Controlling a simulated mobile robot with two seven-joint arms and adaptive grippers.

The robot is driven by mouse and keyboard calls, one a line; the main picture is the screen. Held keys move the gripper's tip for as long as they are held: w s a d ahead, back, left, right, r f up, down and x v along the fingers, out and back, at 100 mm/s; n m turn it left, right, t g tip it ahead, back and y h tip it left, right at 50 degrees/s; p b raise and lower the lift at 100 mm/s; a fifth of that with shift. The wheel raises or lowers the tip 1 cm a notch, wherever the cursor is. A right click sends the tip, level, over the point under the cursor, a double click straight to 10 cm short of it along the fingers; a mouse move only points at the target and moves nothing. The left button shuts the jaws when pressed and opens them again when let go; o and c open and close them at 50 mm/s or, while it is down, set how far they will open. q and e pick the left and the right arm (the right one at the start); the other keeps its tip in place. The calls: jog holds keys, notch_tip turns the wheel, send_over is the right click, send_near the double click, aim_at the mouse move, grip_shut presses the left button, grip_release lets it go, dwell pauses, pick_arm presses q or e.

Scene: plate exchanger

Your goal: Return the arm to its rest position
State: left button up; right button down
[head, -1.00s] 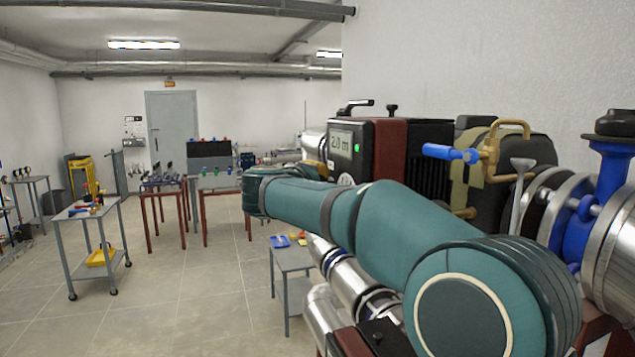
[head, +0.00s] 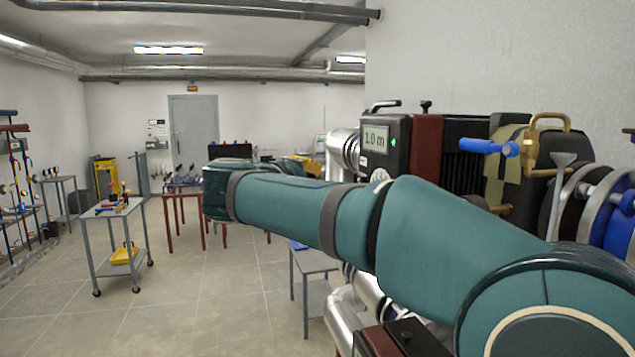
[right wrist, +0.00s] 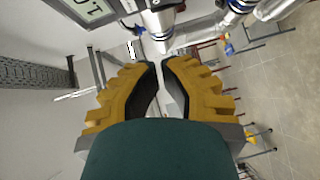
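My right arm, teal with dark bands, stretches across the head view from the lower right to the left, its elbow end near the middle left. Its gripper is mostly hidden behind the arm in the head view. In the right wrist view the right gripper (right wrist: 160,64) shows two ridged yellow fingers with black pads. A narrow gap shows between them, with nothing held. Beyond the fingertips is a shiny metal pipe (right wrist: 158,30). My left gripper is not in view.
A black and dark red device (head: 415,145) with a "1.0 m" display stands right behind the arm, beside a blue-handled brass valve (head: 488,147). A grey trolley (head: 112,212) stands at left and a small grey table (head: 312,262) below the arm.

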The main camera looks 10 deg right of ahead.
jog(key=shift+s+d, duration=0.1)
jog(key=a+f+n+g+y+b, duration=0.1)
jog(key=a+f+g+y, duration=0.2)
jog(key=f, duration=1.8)
jog(key=a+f+n+g+y+b, duration=0.15)
jog(key=f+g+y, duration=0.35)
jog(key=f, duration=1.5)
jog(key=s+f+m+g+y+b, duration=0.1)
jog(key=s+f+m+y, duration=0.2)
jog(key=s+f, duration=1)
jog(key=s+d+f+m+g+y+b, duration=0.1)
jog(key=s+f+m+y, duration=0.3)
jog(key=s+f+m, duration=0.5)
jog(key=s+f+b, duration=0.1)
jog(key=s+f, duration=0.2)
jog(key=f, duration=0.5)
jog(key=shift+s+m+b, duration=0.3)
jog(key=shift+s+m, duration=0.05)
